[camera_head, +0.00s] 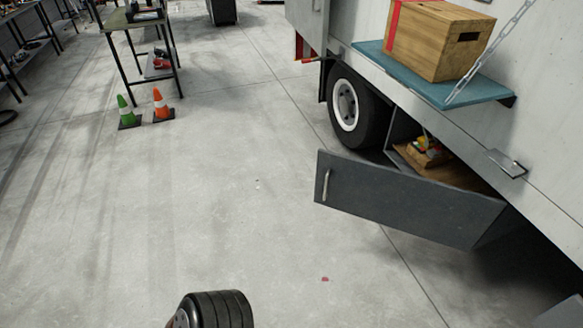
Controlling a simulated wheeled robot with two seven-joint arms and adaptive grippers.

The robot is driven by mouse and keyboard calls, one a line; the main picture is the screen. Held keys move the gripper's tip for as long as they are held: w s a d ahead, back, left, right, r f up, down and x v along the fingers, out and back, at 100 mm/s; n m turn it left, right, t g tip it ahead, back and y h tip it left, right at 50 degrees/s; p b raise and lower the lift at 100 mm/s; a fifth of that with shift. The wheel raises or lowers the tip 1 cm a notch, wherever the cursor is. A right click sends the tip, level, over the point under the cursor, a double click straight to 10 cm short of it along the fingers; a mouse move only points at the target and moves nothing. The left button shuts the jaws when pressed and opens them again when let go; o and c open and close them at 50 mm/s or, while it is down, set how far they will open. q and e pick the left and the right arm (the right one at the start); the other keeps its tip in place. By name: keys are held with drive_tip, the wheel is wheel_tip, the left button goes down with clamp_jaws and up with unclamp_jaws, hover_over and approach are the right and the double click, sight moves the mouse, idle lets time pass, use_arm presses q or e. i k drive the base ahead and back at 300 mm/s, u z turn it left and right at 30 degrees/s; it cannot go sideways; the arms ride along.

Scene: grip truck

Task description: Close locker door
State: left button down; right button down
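The locker door (410,198) is a dark grey panel with a pale vertical handle (325,186) near its left end. It stands open, swung out from the low locker (402,130) in the truck's side, behind the wheel. Inside the locker, small yellow and red items (430,147) lie on a brown wooden surface. The door hides the lower part of the opening. Neither of my grippers is in view. A dark ribbed part of my own body shows at the bottom edge, well short of the door.
The truck wheel (347,105) is left of the locker. A teal shelf (400,76) holds a wooden crate (437,42) above it. Green (125,110) and orange (161,103) cones stand by a table (117,20).

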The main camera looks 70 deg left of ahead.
sight(446, 214)
drive_tip(key=z, duration=0.55)
drive_tip(key=k, duration=0.15)
drive_tip(key=u, duration=2.25)
drive_tip(key=i, duration=0.75)
drive_tip(key=u, duration=0.3)
